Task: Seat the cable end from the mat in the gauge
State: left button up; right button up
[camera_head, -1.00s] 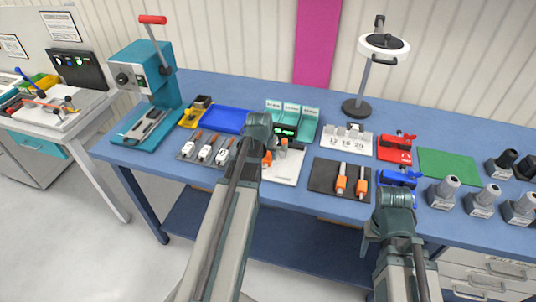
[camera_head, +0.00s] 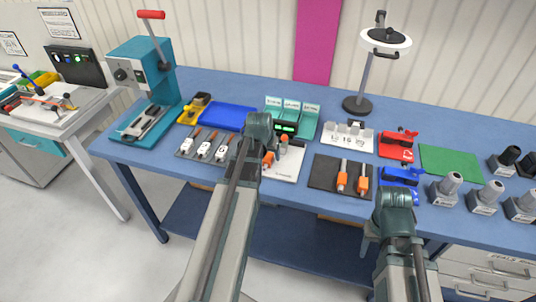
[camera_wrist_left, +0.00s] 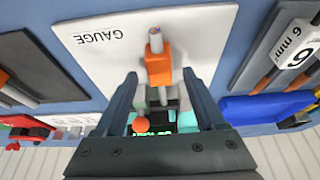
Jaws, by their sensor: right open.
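The white gauge plate (camera_head: 284,170) lies mid-bench, with a green-lit display (camera_head: 285,128) behind it. It also shows in the left wrist view (camera_wrist_left: 100,55), lettered GAUGE. An orange cable end (camera_wrist_left: 158,65) with a grey tip is on the gauge; whether it is fully seated I cannot tell. My left gripper (camera_wrist_left: 160,78) is open, its fingers on either side of the orange body and apart from it. In the head view my left gripper (camera_head: 259,126) partly hides the gauge. The dark mat (camera_head: 325,170) holds two orange cable ends (camera_head: 352,180). My right gripper (camera_head: 394,202) is open at the bench's front edge.
A red-orange ball knob (camera_wrist_left: 140,125) stands close to the left finger in the wrist view. Blue (camera_head: 400,175) and red (camera_head: 396,150) clamps stand right of the mat.

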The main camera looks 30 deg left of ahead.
pick_arm(q)
jog(key=shift+r, duration=0.1)
jog(key=p+v, duration=1.2)
jog(key=v, duration=0.1)
jog(key=shift+s+r+p, duration=0.25)
jog(key=shift+p, duration=0.15)
dwell(0.4)
jog(key=s+d+f+m+g+b, duration=0.1)
jog(key=s+d+f+m+b, duration=0.1)
jog(key=d, duration=0.7)
jog(key=s+d+f+m+g+b, duration=0.2)
jog(key=s+d+f+b, duration=0.1)
jog(key=d, duration=0.7)
jog(key=s+d+f+m+g+b, duration=0.1)
jog(key=s+d+f, duration=0.3)
jog(key=d, duration=0.6)
jog(key=shift+s+d+m+g+b, duration=0.25)
jog(key=shift+s+m+b, duration=0.45)
jog(key=shift+s, duration=0.5)
